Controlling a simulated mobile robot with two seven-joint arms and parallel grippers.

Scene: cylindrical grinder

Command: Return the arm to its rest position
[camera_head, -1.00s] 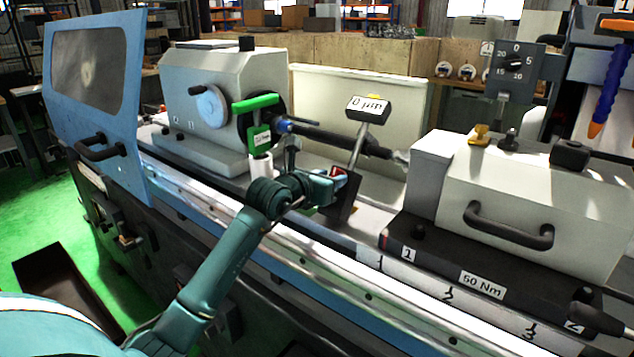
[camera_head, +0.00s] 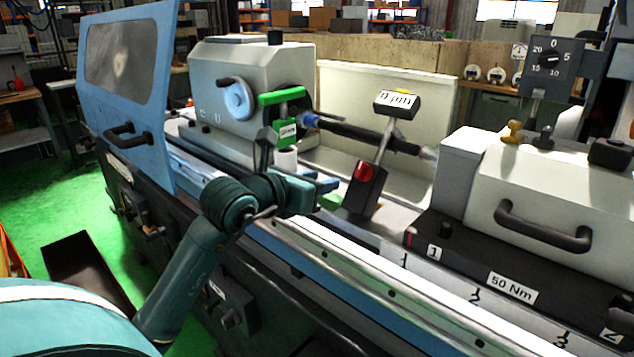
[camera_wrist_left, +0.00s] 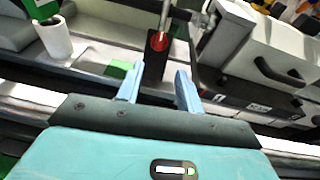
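My left arm comes in from the lower left in the head view. My left gripper (camera_head: 326,187) is in front of the grinder's bed, just left of the black gauge stand with a red button (camera_head: 365,172). In the left wrist view the gripper's two blue fingers (camera_wrist_left: 158,88) stand apart with nothing between them. The red button (camera_wrist_left: 158,41) and its black base lie beyond the fingertips, apart from them. My right gripper is in neither view.
The gauge display (camera_head: 396,102) reads 0 µm above the stand. A green-handled part (camera_head: 283,98) and a white cylinder (camera_head: 285,160) are behind my wrist. The blue door (camera_head: 128,95) stands at left, the tailstock (camera_head: 545,185) at right. Green floor shows at lower left.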

